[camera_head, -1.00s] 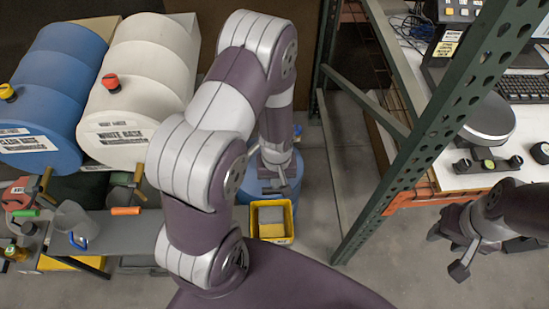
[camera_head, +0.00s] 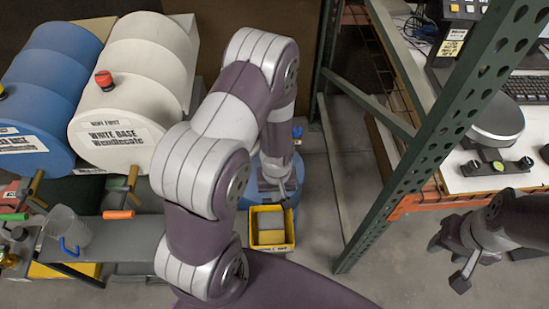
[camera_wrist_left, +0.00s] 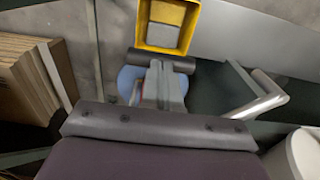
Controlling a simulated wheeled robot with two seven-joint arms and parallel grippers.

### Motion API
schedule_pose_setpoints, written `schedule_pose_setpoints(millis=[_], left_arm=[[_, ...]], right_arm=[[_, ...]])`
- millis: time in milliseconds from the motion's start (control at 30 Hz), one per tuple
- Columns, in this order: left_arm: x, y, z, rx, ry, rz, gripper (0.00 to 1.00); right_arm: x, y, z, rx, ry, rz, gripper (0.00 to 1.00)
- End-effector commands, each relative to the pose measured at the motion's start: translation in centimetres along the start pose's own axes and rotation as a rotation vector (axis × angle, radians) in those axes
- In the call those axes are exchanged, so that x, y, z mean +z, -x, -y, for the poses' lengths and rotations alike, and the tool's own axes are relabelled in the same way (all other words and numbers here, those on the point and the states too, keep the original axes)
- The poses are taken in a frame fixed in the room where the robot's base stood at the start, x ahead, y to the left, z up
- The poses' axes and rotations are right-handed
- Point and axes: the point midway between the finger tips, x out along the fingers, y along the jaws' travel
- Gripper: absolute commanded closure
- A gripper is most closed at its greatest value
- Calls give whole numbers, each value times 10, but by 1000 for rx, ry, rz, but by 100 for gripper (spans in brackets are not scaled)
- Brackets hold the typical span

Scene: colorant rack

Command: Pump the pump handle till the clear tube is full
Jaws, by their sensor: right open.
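My left gripper (camera_head: 277,187) points down over the blue drum (camera_head: 249,190) on the floor, its tip just behind the yellow bin. In the left wrist view its grey fingers (camera_wrist_left: 165,80) meet a dark crosswise bar, over the blue drum (camera_wrist_left: 126,80). I cannot tell whether they hold anything. I cannot make out a pump handle or a clear tube for certain; my left arm hides much of the middle. A clear pitcher (camera_head: 68,228) with a blue handle stands at lower left. My right gripper (camera_head: 458,262) is open and empty over the floor at right.
White (camera_head: 125,115) and blue (camera_head: 45,95) drums lie at left, with valves below. A yellow bin (camera_head: 270,209) stands by my left gripper. A green rack post (camera_head: 440,125) and white table (camera_head: 462,180) are at right. A bent metal bar (camera_wrist_left: 263,97) shows in the wrist view.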

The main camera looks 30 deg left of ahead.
Motion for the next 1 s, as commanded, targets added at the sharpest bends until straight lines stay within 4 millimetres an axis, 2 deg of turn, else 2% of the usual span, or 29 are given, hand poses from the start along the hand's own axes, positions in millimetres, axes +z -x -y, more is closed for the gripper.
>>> schedule_pose_setpoints(millis=[800,900,1000], left_arm=[[1,133,0,-2,0,3,100],[1,146,0,-2,0,3,100],[1,146,0,-2,0,3,100]], right_arm=[[-14,121,0,0,0,-1,57],[-16,132,0,0,0,-1,57],[-16,131,0,0,0,-1,57]])
